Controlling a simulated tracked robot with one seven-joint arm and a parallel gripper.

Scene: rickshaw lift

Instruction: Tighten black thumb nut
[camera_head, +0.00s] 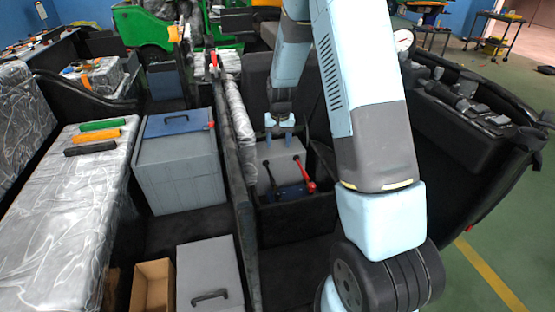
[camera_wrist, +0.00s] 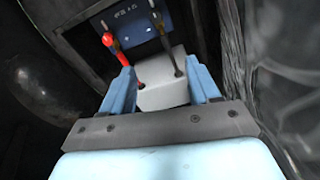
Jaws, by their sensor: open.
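My gripper (camera_head: 279,141) hangs over the dark compartment in the middle of the vehicle in the head view. Its two light-blue fingers are apart, with no object held between them. In the wrist view my gripper (camera_wrist: 160,67) frames a pale grey block (camera_wrist: 161,95), which shows beyond and between the fingers. I cannot make out a black thumb nut in either view.
Dark compartment walls (camera_head: 241,170) stand close around the gripper's work area. A grey box with a blue lid (camera_head: 180,165) stands to the left. A plastic-wrapped seat (camera_head: 72,220) holds several coloured bars. A black dashboard with controls (camera_head: 462,112) is at right.

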